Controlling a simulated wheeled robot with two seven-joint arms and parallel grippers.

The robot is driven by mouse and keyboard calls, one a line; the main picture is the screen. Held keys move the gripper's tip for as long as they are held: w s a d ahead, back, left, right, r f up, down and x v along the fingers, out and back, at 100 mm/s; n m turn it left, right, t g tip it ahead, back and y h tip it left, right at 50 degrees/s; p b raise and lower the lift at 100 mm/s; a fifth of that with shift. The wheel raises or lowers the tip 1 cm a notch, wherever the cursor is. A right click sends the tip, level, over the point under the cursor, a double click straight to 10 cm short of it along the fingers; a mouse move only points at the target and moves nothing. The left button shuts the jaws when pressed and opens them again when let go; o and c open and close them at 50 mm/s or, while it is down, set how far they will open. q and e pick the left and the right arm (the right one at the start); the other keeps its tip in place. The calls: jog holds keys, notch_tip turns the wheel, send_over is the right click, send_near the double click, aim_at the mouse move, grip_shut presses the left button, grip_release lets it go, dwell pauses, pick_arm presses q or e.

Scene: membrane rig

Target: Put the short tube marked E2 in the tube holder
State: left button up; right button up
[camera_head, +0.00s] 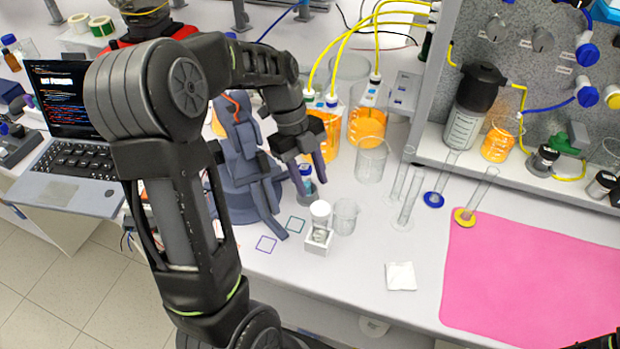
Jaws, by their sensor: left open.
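My left gripper (307,176) is open and points down over the bench, right of the blue-grey stand. A small bottle with a blue cap (306,170) shows between or just behind its fingertips; I cannot tell which. No E2 mark is readable, so I cannot tell which piece is the short tube. A clear vial with a white cap (320,211) stands at a small white block (317,249), in front of the gripper and apart from it. I cannot tell whether this block or the blue-grey stand (233,145) is the tube holder.
An empty beaker (345,217) stands close right of the vial. Orange-filled vessels (367,127) with yellow hoses stand behind.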

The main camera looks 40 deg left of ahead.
aim_at(308, 198)
pick_arm(q)
jog(key=f, duration=0.1)
jog(key=s+f, duration=0.1)
jog(key=f, duration=0.1)
jog(key=shift+s+f+g, duration=0.1)
jog(key=shift+s+g, duration=0.2)
jog(key=shift+w+a+r, duration=0.2)
jog(key=shift+r, duration=0.3)
jog(key=v, duration=0.6)
jog(key=d+v, duration=0.1)
jog(key=v, duration=0.2)
jog(key=shift+w+a+r, duration=0.15)
jog(key=shift+w+r, duration=0.2)
jog(key=shift+r, duration=0.1)
